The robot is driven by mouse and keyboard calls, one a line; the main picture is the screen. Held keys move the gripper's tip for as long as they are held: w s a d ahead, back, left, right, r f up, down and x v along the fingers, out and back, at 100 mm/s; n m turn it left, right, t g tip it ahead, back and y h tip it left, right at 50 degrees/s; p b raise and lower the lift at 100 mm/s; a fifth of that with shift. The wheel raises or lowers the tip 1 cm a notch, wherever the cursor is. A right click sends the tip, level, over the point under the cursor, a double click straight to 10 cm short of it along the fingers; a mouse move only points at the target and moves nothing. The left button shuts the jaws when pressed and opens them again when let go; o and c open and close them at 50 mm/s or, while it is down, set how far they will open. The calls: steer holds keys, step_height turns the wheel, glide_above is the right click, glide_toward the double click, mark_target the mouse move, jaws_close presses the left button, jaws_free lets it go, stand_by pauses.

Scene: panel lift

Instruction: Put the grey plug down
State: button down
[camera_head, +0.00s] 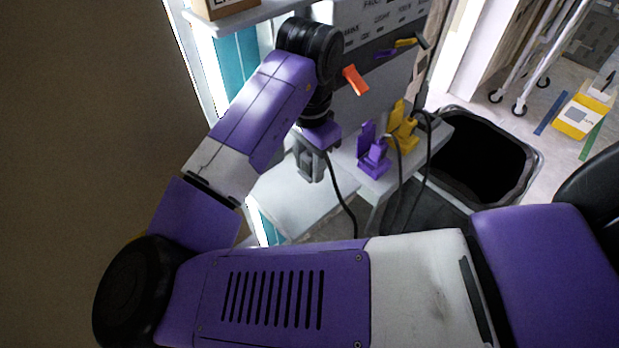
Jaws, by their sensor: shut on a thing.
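My gripper (312,172) points down near the middle of the view, with purple at its top. It is shut on the grey plug (308,160); fingers and plug are close in colour, so the exact grip is hard to tell. A black cable runs down from beside the gripper. A white surface (290,210) lies below; I cannot tell whether the plug touches it. A purple plug (373,160) and a yellow plug (402,128) stand on a grey ledge (437,137) to the right, apart from my gripper.
A grey panel (372,85) rises behind, with an orange handle (355,80) and purple and yellow levers. A black bin (478,160) stands right of the ledge. Black cables hang from the plugs. A yellow box (582,112) lies on the floor, far right. The white surface looks mostly bare.

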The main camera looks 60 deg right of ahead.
mark_target(310, 154)
step_height(310, 154, down, 6)
steer(key=shift+s+a+r+p, duration=0.1)
steer(key=shift+a+p, duration=0.05)
steer(key=shift+p, duration=0.15)
steer(key=shift+d+f, duration=0.2)
steer(key=shift+f, duration=0.15)
steer(key=shift+f, duration=0.1)
steer(key=c, duration=0.9)
jaws_free()
step_height(310, 154, up, 12)
steer(key=shift+r, duration=0.15)
